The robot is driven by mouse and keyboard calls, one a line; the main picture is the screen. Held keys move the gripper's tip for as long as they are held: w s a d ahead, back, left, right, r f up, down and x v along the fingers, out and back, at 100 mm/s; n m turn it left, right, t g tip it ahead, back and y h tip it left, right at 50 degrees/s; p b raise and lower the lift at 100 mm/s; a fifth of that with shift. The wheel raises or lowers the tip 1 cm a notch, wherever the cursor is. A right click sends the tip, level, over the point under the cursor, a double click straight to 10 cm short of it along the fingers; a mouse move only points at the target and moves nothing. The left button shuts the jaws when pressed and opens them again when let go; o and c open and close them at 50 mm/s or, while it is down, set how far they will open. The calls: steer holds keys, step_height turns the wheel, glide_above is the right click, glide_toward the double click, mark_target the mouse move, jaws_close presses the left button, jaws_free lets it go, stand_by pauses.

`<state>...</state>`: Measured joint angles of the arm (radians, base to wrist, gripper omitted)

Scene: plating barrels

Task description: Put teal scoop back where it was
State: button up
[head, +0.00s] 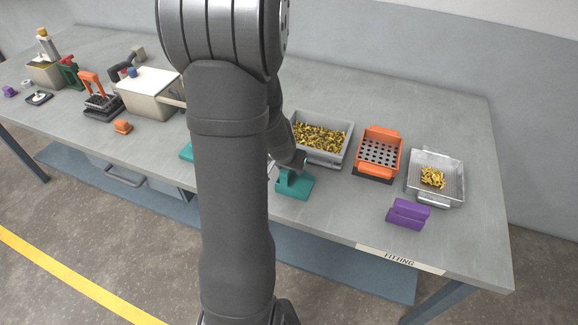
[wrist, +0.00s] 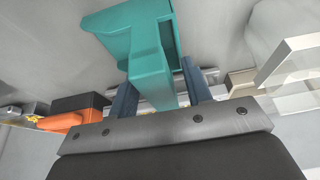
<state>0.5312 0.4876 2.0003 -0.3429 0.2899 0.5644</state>
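The teal scoop (head: 295,186) is at the front of the bench, just right of my arm in the head view. My gripper (head: 287,170) is at its upper end, partly hidden by my own wrist. In the wrist view the scoop's handle (wrist: 152,75) lies between the two blue-grey fingers of my gripper (wrist: 158,78), which look closed against its sides. The wide scoop body reaches beyond the fingertips. I cannot tell whether the scoop touches the bench. Another teal piece (head: 187,151) shows at the left edge of my arm, mostly hidden by it.
A grey bin of brass parts (head: 346,155) stands behind the scoop. Right of it are an orange perforated basket (head: 394,145), a metal tray (head: 455,188) with brass parts, and a purple block (head: 408,214). A beige box (head: 150,103) and several tools stand left. Bench front is clear near the label (head: 398,259).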

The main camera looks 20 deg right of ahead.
steer(key=v, duration=1.2)
steer(key=shift+r, duration=0.15)
steer(key=x, duration=1.2)
steer(key=shift+f, duration=0.2)
steer(key=shift+r, duration=0.15)
